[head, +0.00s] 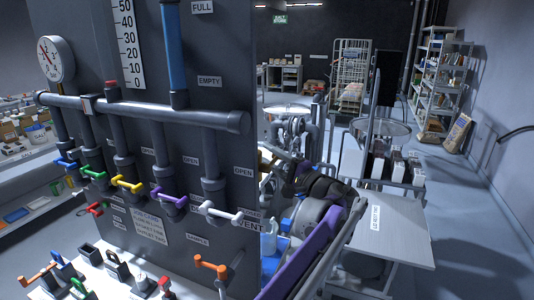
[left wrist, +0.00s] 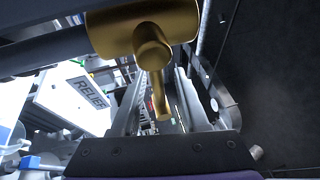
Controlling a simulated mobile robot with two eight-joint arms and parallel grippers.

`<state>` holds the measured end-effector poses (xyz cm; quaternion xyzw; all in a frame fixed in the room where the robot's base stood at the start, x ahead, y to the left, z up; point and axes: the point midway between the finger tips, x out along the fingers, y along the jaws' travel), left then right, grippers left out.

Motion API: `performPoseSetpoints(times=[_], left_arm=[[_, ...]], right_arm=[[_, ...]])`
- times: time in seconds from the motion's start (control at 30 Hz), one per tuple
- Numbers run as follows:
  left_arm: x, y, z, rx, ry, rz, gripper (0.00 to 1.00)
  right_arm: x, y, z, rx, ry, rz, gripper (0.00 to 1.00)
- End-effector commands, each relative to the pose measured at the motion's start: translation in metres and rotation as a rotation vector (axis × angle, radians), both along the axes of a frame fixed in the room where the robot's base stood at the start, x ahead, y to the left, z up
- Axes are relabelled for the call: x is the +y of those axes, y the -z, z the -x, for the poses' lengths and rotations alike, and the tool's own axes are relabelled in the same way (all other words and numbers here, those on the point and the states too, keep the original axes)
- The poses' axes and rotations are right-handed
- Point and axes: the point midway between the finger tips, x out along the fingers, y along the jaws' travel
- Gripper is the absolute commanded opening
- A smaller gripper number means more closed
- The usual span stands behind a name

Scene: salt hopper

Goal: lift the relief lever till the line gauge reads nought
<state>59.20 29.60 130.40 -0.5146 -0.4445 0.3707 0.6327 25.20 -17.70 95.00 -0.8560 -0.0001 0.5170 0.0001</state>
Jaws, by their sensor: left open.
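A brass T-shaped lever (left wrist: 152,45) is close in front of the left wrist camera, beside a white plate marked RELIEF (left wrist: 88,92). My left gripper (left wrist: 160,108) is open, and the lever's stem shows between its two fingers; I cannot tell whether they touch it. In the head view my left gripper (head: 283,160) is at the right edge of the dark panel, where the lever is mostly hidden. A round white dial gauge (head: 55,58) with a red needle is at the upper left; its reading is too small to tell. My right gripper is out of view.
The dark panel (head: 225,120) carries a grey pipe (head: 150,108) and several coloured valve handles, with a white one (head: 218,211) nearest the gripper. Small levers stand on the ledge below. A white table (head: 395,235) is at the right, and open floor lies beyond it.

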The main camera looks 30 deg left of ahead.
Motion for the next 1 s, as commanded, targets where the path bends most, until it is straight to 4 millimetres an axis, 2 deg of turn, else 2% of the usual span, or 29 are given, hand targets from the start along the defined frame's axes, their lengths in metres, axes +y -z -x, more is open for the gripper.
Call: performPoseSetpoints(times=[0.13, 0.4, 0.47, 0.67, 1.0], left_arm=[[0.0091, -0.0018, -0.0027, 0.0, -0.001, 0.0, 0.44], [0.0099, -0.0014, -0.0032, 0.0, 0.0, 0.0, 0.44], [0.0099, -0.0014, -0.0032, 0.0, 0.0, 0.0, 0.35], [0.0098, -0.0014, -0.0031, 0.0, 0.0, 0.0, 0.0], [0.0098, -0.0015, -0.0031, 0.0, 0.0, 0.0, 0.0]], right_arm=[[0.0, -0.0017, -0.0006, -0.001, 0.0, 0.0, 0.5], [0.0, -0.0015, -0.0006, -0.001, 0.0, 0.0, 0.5], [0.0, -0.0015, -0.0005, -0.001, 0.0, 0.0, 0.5], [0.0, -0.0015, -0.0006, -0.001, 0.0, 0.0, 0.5], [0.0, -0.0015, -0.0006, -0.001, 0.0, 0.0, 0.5]])
